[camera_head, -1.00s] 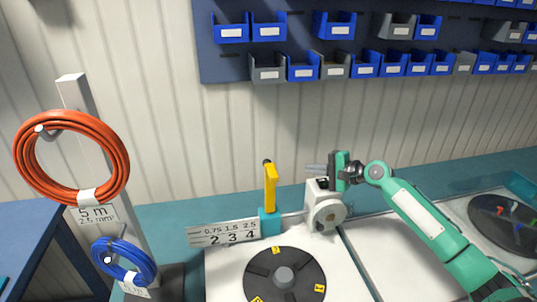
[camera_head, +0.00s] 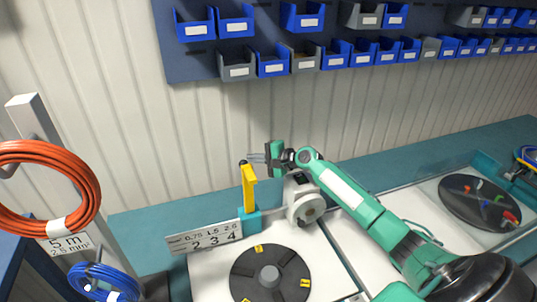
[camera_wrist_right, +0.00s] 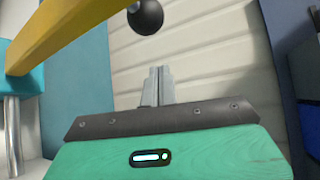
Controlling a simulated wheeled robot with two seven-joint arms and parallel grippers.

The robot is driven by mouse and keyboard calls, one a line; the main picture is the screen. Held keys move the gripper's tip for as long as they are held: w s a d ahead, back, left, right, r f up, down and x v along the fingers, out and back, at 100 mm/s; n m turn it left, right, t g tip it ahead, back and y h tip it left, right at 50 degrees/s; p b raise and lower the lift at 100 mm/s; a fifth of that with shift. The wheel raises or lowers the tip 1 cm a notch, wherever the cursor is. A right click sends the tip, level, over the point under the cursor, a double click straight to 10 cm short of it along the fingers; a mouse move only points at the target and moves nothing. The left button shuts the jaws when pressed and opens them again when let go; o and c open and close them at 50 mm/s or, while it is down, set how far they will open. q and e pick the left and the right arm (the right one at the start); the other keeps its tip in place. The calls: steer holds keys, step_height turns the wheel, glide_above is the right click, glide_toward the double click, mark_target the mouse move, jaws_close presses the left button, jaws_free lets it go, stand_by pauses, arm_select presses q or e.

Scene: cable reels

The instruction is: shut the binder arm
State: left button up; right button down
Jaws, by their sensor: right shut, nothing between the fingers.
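The binder arm (camera_head: 249,188) is a yellow lever that stands upright on a teal block (camera_head: 249,222), with a black knob at its top. In the right wrist view the yellow arm (camera_wrist_right: 75,32) crosses the upper left and its black knob (camera_wrist_right: 146,17) is just beyond my fingertips. My right gripper (camera_head: 250,157) is shut and empty, at knob height, with its fingers pointing left. In the head view the fingertips reach close to the knob; I cannot tell whether they touch. The wrist view shows the shut fingers (camera_wrist_right: 158,78) apart from the knob. My left gripper is not in view.
A numbered plate (camera_head: 203,238) joins the teal block. A grey-white device with a round wheel (camera_head: 305,208) stands right of the lever, below my wrist. A dark round turntable (camera_head: 269,292) is in front. An orange cable coil (camera_head: 75,165) hangs at left.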

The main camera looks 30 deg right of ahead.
steer(key=s+a+p, duration=0.1)
steer(key=s+a+r+p, duration=0.1)
steer(key=s, duration=0.1)
steer(key=shift+a+r, duration=0.15)
steer(key=shift+a, duration=0.15)
stand_by(0.3)
